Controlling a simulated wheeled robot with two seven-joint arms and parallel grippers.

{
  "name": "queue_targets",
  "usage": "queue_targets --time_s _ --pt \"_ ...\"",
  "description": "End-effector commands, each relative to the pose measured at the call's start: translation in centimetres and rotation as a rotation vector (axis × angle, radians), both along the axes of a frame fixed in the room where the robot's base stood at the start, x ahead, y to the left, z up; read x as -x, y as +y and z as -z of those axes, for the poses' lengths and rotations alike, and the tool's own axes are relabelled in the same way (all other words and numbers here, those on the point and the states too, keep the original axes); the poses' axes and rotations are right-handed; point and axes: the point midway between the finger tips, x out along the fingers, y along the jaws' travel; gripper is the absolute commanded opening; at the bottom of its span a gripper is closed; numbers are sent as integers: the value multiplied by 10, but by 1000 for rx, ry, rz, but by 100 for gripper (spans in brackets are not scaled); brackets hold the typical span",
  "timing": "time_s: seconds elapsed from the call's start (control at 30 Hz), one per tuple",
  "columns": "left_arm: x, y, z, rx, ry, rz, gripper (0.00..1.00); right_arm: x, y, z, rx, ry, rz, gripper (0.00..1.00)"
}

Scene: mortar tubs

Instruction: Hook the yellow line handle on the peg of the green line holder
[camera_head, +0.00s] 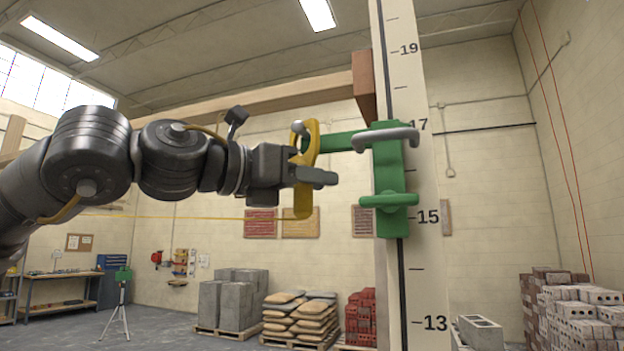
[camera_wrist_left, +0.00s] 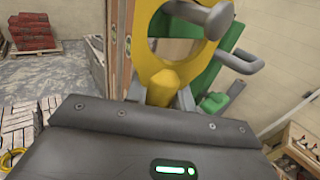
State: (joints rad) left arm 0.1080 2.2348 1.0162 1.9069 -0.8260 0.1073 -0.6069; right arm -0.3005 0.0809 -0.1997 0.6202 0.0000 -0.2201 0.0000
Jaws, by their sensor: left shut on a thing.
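The yellow line handle (camera_head: 304,203) is upright in my left gripper (camera_head: 318,178), which is shut on its grip. Its ring (camera_wrist_left: 160,70) is uppermost in the left wrist view. The green line holder (camera_head: 388,185) is on the white marked pole, with a green arm reaching left to the handle's top. A grey round-headed peg (camera_head: 298,127) shows at the arm's left end; its head (camera_wrist_left: 214,18) overlaps the ring in the wrist view. The peg appears to pass through the ring opening, but I cannot tell whether they touch. My right gripper is not in view.
A thin yellow line (camera_head: 180,217) runs left from the handle. The white pole (camera_head: 420,270) stands just right, with a wooden beam (camera_head: 250,103) behind. Blocks (camera_head: 235,300), sacks (camera_head: 300,312) and bricks (camera_head: 570,305) stand farther back.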

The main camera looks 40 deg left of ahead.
Motion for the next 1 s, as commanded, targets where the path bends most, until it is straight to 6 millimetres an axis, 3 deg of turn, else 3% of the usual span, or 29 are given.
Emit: queue_targets --time_s 0.37,0.4,0.53,0.73,0.9,1.0 --pt "0 0 0 0 0 0 1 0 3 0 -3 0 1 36" --pt "0 0 0 0 0 0 30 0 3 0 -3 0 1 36" --pt "0 0 0 0 0 0 47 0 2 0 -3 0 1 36" --pt "0 0 0 0 1 0 52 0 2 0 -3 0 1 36" --pt "0 0 0 0 1 0 74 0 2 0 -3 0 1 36" --pt "0 0 0 0 1 0 76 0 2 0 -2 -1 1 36"
